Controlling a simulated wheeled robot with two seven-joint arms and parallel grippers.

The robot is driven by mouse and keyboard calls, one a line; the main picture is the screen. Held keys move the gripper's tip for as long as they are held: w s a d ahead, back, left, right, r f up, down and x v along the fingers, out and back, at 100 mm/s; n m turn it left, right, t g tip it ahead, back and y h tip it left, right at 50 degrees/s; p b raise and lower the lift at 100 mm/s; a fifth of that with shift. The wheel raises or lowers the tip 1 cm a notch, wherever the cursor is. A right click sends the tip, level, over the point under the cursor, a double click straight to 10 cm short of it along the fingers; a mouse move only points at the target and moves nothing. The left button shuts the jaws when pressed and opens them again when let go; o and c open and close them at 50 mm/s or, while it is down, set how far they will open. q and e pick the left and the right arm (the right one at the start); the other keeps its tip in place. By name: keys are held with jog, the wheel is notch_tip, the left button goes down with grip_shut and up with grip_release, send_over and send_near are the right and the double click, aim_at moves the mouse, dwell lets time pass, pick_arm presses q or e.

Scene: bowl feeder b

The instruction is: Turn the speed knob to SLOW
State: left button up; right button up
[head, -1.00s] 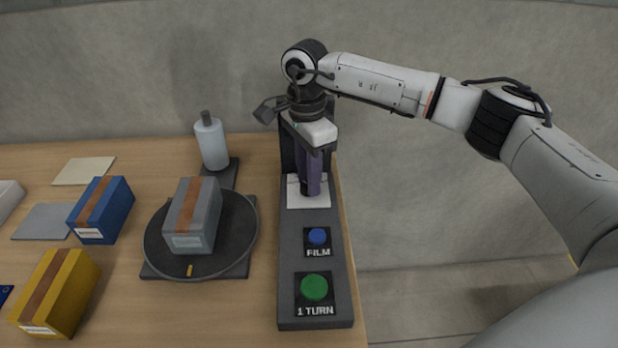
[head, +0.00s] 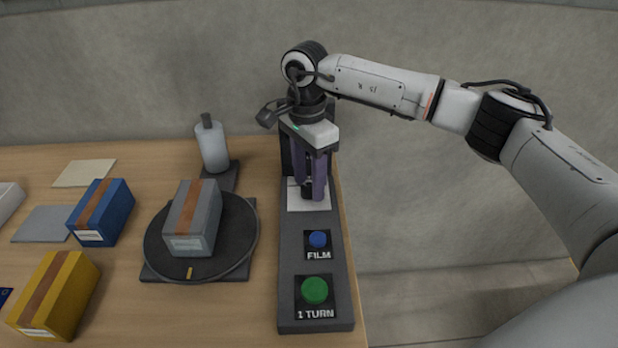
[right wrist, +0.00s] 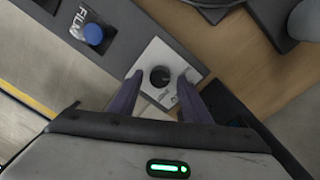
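The speed knob (right wrist: 160,76) is a small dark round knob on a white plate (right wrist: 150,55), seen in the right wrist view. My right gripper (right wrist: 160,78) is open, its two purple fingers apart with the knob between their tips and a gap on each side. The plate's lettering and the knob's pointer are too small to read. In the head view, my right gripper (head: 313,194) points down over the white plate (head: 308,204) at the far end of the dark control panel (head: 293,265); fingers mostly hide the knob there. My left gripper is out of view.
The panel also bears a blue FILM button (head: 318,239) and a green 1 TURN button (head: 314,290). To the left, a grey box (head: 193,220) sits on a round turntable (head: 228,255). A white roll (head: 212,148) stands behind it. Blue (head: 101,212) and yellow (head: 55,296) boxes lie further left.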

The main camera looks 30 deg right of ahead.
aim_at(308, 185)
notch_tip(308, 185, up, 10)
jog(key=shift+w+r, duration=0.15)
jog(key=shift+w, duration=0.05)
dwell(0.4)
dwell(0.4)
